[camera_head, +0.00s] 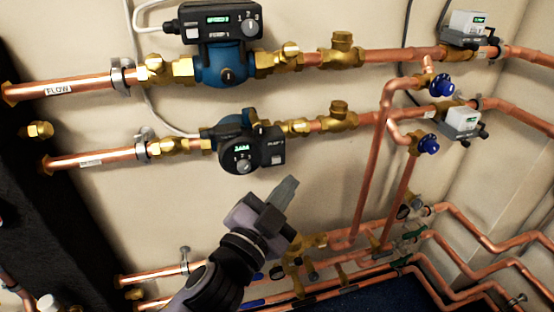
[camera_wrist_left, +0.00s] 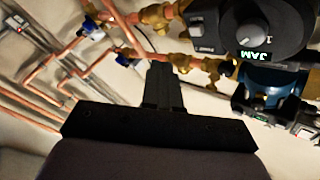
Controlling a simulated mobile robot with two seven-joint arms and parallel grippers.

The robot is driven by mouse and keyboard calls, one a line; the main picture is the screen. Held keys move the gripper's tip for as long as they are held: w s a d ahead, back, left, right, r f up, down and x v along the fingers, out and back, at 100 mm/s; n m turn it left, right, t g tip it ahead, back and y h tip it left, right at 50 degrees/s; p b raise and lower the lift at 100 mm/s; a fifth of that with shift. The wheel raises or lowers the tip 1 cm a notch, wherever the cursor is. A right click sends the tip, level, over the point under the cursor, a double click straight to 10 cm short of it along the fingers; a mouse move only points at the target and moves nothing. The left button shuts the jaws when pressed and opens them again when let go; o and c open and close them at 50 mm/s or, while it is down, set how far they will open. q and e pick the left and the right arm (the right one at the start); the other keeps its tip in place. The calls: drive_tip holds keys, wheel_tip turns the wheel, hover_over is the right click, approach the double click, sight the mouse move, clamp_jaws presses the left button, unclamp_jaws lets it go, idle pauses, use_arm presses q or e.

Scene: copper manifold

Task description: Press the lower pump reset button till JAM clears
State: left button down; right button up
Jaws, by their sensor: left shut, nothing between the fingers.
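The lower pump (camera_head: 235,122) has a blue body and a black head with a small green display (camera_head: 243,148) and a grey knob (camera_head: 243,167). A pale square button (camera_head: 277,159) sits at the head's right side. In the left wrist view the black pump head (camera_wrist_left: 290,28) is close, turned round, with JAM (camera_wrist_left: 254,55) readable in green and a grey square (camera_wrist_left: 203,29) that looks like the button. My left gripper (camera_head: 289,182) is shut and empty, below and right of the pump head, apart from it. Its shut fingers also show in the left wrist view (camera_wrist_left: 161,72). My right gripper is not in view.
The upper pump (camera_head: 222,62), with its own display and knob, is above on the flow pipe (camera_head: 85,86). Brass valves and copper pipes run along the wall. Vertical pipes (camera_head: 374,170) with blue-handled valves (camera_head: 428,144) stand to the right. More pipework lies below my gripper.

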sight(276, 159)
use_arm(q)
drive_tip(key=shift+w+a, duration=0.2)
drive_tip(key=shift+w, duration=0.45)
drive_tip(key=shift+w+a, duration=0.25)
drive_tip(key=shift+w, duration=0.35)
drive_tip(key=shift+w+a, duration=0.2)
drive_tip(key=shift+w, duration=0.45)
idle(0.6)
drive_tip(key=shift+w+a, duration=0.1)
drive_tip(key=shift+w, duration=0.3)
drive_tip(key=shift+w+a, duration=0.15)
drive_tip(key=shift+w, duration=0.25)
idle(0.8)
drive_tip(key=shift+s, duration=0.1)
drive_tip(key=shift+s+d+p, duration=0.25)
drive_tip(key=shift+s+p, duration=0.05)
drive_tip(key=shift+s, duration=0.45)
